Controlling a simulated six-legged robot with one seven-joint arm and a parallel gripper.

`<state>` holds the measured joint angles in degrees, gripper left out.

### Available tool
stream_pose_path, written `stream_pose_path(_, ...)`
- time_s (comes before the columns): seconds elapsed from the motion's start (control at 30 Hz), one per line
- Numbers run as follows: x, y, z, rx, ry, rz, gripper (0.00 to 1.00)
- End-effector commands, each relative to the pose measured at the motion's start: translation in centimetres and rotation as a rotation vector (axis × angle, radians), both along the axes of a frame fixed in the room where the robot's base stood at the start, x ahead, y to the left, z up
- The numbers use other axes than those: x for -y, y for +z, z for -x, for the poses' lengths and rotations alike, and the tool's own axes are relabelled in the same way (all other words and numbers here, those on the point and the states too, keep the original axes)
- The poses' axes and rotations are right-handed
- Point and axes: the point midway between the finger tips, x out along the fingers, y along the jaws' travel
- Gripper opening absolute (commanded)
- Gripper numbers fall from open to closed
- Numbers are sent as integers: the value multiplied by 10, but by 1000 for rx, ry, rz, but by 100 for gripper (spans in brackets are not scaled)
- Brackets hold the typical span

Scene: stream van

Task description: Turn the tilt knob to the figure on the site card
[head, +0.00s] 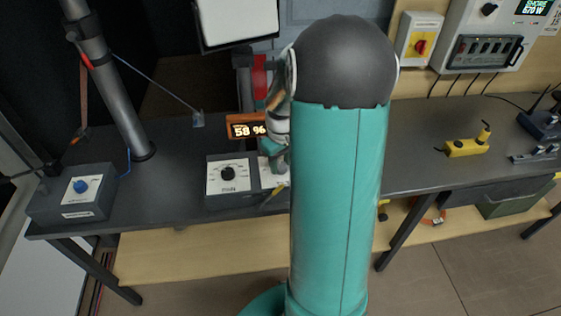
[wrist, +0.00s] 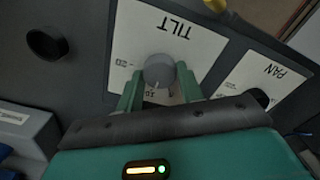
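The tilt knob (wrist: 158,71) is a round grey knob on a white plate marked TILT (wrist: 190,40), upside down in the wrist view. My gripper (wrist: 159,78) has one green finger on each side of the knob, and both look in contact with it. A white pointer mark shows on the knob's lower side, near small scale figures that are partly hidden and hard to read. In the head view my arm covers the tilt knob; my gripper (head: 272,148) shows only partly beside it. I cannot make out a readable site card.
The pan plate (head: 228,176) with its black knob is beside the tilt plate. An orange display (head: 246,127) behind reads 58 %. A box with a blue knob (head: 80,187) stands at the left of the dark bench (head: 170,185). A grey pole (head: 112,80) rises behind.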

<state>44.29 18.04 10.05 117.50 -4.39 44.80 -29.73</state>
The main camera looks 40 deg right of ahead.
Motion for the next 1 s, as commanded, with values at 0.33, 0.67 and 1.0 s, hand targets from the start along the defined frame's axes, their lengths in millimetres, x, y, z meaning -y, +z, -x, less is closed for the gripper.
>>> stream_pose_path(0.33, 0, 0, 0, 0, -15, 0, 14)
stream_pose_path(0.67, 0, 1, 0, 0, -164, 1, 14)
stream_pose_path(1.0, 0, 1, 0, 0, -434, 1, 14)
